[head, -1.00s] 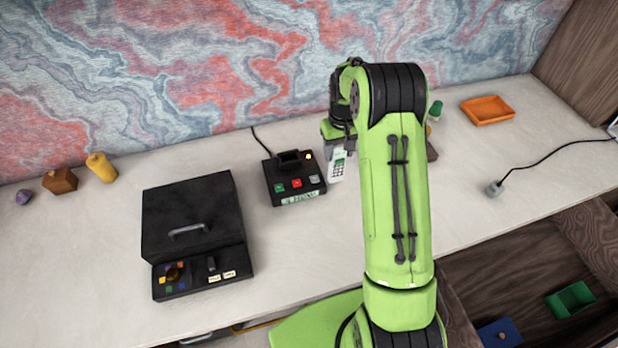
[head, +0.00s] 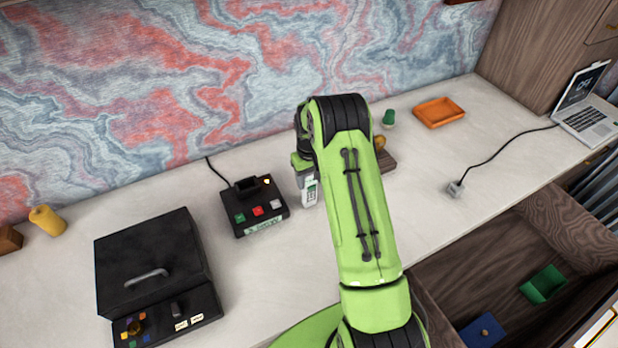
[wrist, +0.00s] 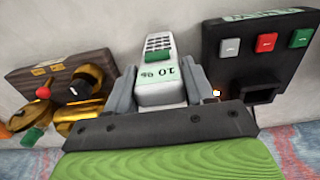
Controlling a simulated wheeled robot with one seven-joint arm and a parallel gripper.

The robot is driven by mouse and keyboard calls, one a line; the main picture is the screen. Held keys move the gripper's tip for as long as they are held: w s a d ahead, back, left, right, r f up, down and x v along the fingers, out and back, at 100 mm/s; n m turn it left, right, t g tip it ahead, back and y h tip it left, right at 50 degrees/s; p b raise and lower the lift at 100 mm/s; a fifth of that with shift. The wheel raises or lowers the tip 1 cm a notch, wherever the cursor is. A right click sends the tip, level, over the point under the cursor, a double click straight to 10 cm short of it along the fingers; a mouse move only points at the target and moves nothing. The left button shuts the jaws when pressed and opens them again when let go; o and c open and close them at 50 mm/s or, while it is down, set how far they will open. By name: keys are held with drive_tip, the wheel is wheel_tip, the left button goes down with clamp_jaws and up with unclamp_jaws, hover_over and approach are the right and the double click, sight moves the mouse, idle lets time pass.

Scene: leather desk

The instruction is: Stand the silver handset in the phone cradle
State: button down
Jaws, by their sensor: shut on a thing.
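The silver handset (head: 310,192), pale with a keypad and a green screen, is held by my gripper (head: 306,170). In the wrist view the handset (wrist: 159,68) sits between the two grey fingers of my gripper (wrist: 160,88), which are shut on it. The black phone cradle (head: 245,222), with green, red and grey buttons and a raised socket at the back, stands left of the handset in the head view. In the wrist view the cradle (wrist: 228,62) is on the right, with its dark socket opening visible. The handset is apart from the cradle. My arm partly hides the gripper in the head view.
A wooden block with brass parts (wrist: 62,72) stands on the gripper's other side. A black box (head: 150,260) with a handle stands front left. An orange tray (head: 439,112), a green piece (head: 389,118) and a laptop (head: 585,112) are right. An open drawer (head: 490,265) is below the desk.

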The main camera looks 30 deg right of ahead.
drive_tip(key=shift+f, duration=0.15)
drive_tip(key=c, duration=0.8)
unclamp_jaws()
drive_tip(key=o, duration=0.4)
